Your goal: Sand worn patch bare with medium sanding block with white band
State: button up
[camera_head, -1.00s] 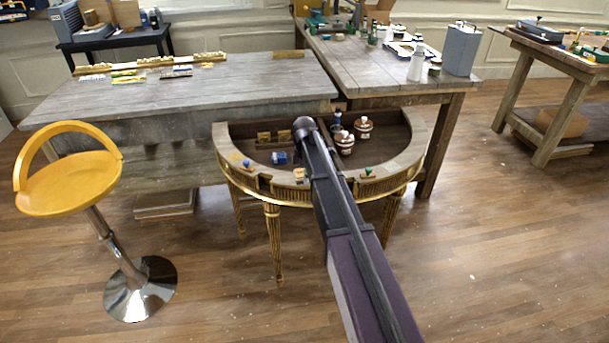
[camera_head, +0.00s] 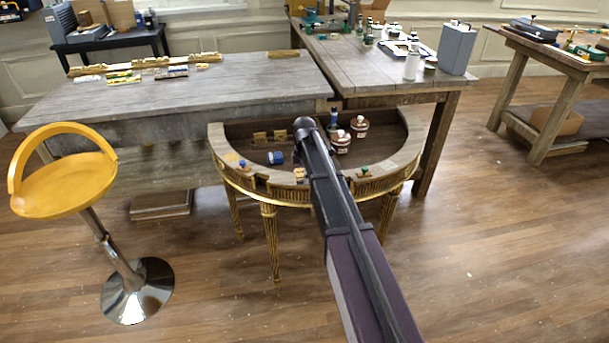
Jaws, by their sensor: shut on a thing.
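The half-round gilt console (camera_head: 225,148) stands in the middle with a worn rim. A paler area (camera_head: 383,167) shows on its right front rim; I cannot tell whether it is the worn patch. Small knobbed pieces sit on the front rim: one blue-topped (camera_head: 243,164) at left, one green-topped (camera_head: 365,171) at right. A small orange-brown piece (camera_head: 299,174) shows beside my arm. No white band can be made out on these. My dark arm reaches over the console from the lower right. My gripper is not visible; the arm hides part of the rim and well.
A grey table (camera_head: 190,95) and wooden bench (camera_head: 385,75) stand close behind. A yellow stool (camera_head: 68,185) is at left. Floor in front right is clear.

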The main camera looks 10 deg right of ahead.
jog(key=shift+a, duration=0.15)
jog(key=shift+w+a, duration=0.15)
jog(key=shift+a, duration=0.3)
jog(key=shift+r, duration=0.2)
notch_tip(320, 180, up, 6)
jog(key=p, duration=0.6)
jog(key=shift+f, duration=0.1)
dwell(0.4)
jog(key=shift+r+p, duration=1.5)
jog(key=shift+p, duration=0.15)
